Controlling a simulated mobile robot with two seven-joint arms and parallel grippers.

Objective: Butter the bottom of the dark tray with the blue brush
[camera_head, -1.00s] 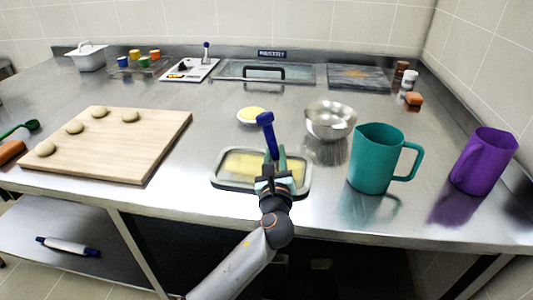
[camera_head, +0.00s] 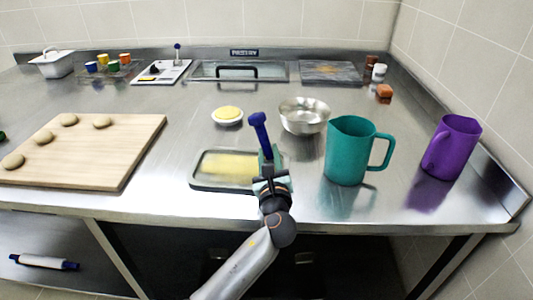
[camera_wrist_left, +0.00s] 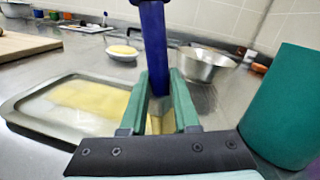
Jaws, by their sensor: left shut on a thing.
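The blue brush (camera_head: 259,133) stands nearly upright in my left gripper (camera_head: 269,160), which is shut on it. In the left wrist view the brush (camera_wrist_left: 153,42) rises between the green fingers; its lower end is hidden, so I cannot tell if it touches the tray. The dark tray (camera_head: 198,183) lies near the table's front edge, with a pale yellow layer across its bottom. The gripper is over the tray's right end and hides part of it. A small white dish of yellow butter (camera_head: 228,113) sits behind the tray. My right gripper is not in view.
A metal bowl (camera_head: 304,116) stands behind and right of the gripper. A teal jug (camera_head: 346,155) stands close on the right, a purple jug (camera_head: 452,150) farther right. A wooden board (camera_head: 110,160) with several dough balls lies left. Bare steel separates board and tray.

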